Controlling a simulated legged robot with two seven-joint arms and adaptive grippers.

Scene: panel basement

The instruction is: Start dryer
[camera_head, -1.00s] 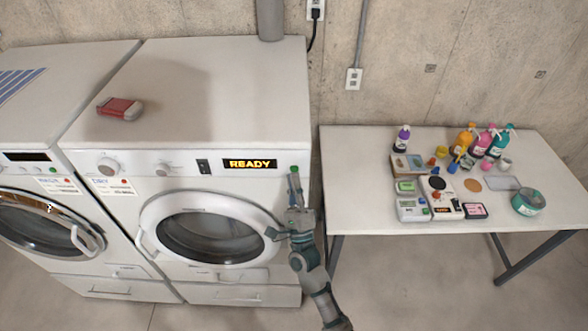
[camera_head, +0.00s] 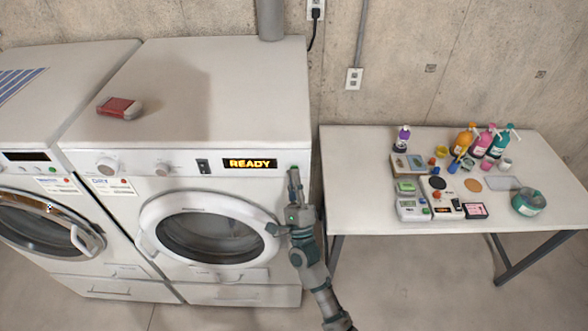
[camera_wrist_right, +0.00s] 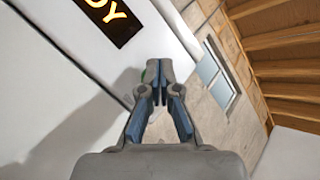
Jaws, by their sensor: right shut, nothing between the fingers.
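The white dryer (camera_head: 225,95) stands on the left side of the head view, its round door (camera_head: 150,215) closed. Its display (camera_head: 250,163) reads READY in yellow, and part of it shows in the wrist view (camera_wrist_right: 108,16). My right gripper (camera_head: 294,178) is upright before the right end of the control panel, its fingers together and empty (camera_wrist_right: 158,97). A small green button (camera_head: 293,168) shows just at the fingertips. In the wrist view only a green sliver (camera_wrist_right: 143,76) shows beside the fingers, which hide the rest. I cannot tell whether they touch it. My left gripper is out of view.
Another white washer-like machine (camera_head: 50,100) stands to the left. A white table (camera_head: 355,165) on the right holds bottles and small devices. A concrete wall (camera_head: 440,60) is behind.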

